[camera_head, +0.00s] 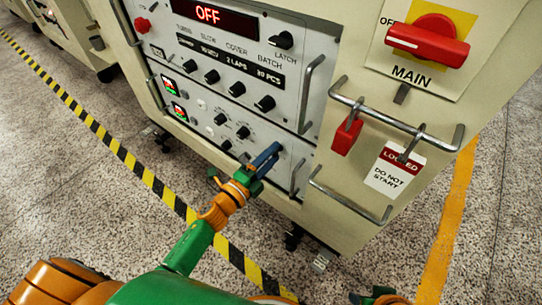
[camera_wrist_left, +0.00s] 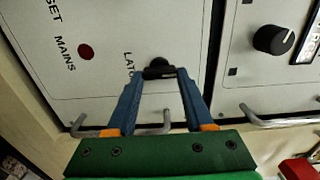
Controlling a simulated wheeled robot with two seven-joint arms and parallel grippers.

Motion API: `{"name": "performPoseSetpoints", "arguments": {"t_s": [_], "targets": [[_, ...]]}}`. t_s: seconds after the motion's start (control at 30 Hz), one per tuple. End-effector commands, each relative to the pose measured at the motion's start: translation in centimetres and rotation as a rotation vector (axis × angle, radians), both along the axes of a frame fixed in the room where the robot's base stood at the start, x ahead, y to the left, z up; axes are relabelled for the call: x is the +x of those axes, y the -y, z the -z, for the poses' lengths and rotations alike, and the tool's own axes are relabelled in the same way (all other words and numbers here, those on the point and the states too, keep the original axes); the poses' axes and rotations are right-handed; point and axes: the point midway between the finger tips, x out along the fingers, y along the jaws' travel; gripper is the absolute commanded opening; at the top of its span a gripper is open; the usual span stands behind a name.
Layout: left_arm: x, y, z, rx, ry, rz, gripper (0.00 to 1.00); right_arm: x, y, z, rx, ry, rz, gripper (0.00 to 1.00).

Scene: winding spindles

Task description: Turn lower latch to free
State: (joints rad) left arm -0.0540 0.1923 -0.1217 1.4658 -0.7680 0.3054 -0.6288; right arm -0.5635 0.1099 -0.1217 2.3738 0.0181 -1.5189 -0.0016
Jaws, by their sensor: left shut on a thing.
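The lower latch is a small black knob (camera_wrist_left: 158,66) on a pale panel, beside lettering that begins "LAT", in the left wrist view. My left gripper (camera_wrist_left: 160,74) has its blue fingers on either side of the knob's black bar and is shut on it. In the head view my left gripper (camera_head: 268,158) reaches the lower right part of the machine's front panel, and its fingers hide the knob there. The latch's exact setting cannot be read, as the fingers cover part of it.
An upper knob marked LATCH (camera_head: 281,40) sits beside the display reading OFF (camera_head: 208,15). Metal handles (camera_head: 311,95) stand out near my left gripper. A red MAIN switch (camera_head: 428,40), a red padlock (camera_head: 346,135) and a LOCKED tag (camera_head: 394,172) are at right.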

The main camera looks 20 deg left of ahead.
Motion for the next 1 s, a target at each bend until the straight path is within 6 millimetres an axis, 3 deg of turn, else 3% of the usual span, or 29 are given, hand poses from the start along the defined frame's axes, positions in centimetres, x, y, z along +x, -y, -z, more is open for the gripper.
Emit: {"name": "performPoseSetpoints", "arguments": {"t_s": [0.57, 0.6, 0.67, 1.0], "targets": [[0.0, -0.02, 0.03, 0.026, 0.008, 0.0, 0.0, 0.02, -0.03, -0.19, 0.002, 0.004, 0.001, 0.5], [0.0, -0.02, 0.03, 0.026, 0.008, 0.0, 0.63, 0.02, -0.03, -0.19, 0.002, 0.004, 0.001, 0.5], [0.0, -0.02, 0.03, 0.026, 0.008, 0.0, 0.79, 0.02, -0.03, -0.19, 0.002, 0.003, 0.001, 0.5], [-0.45, -0.16, 0.02, 0.023, 0.006, 0.0, 0.82, 0.02, -0.02, -0.34, 0.001, 0.004, 0.001, 0.5]]}}
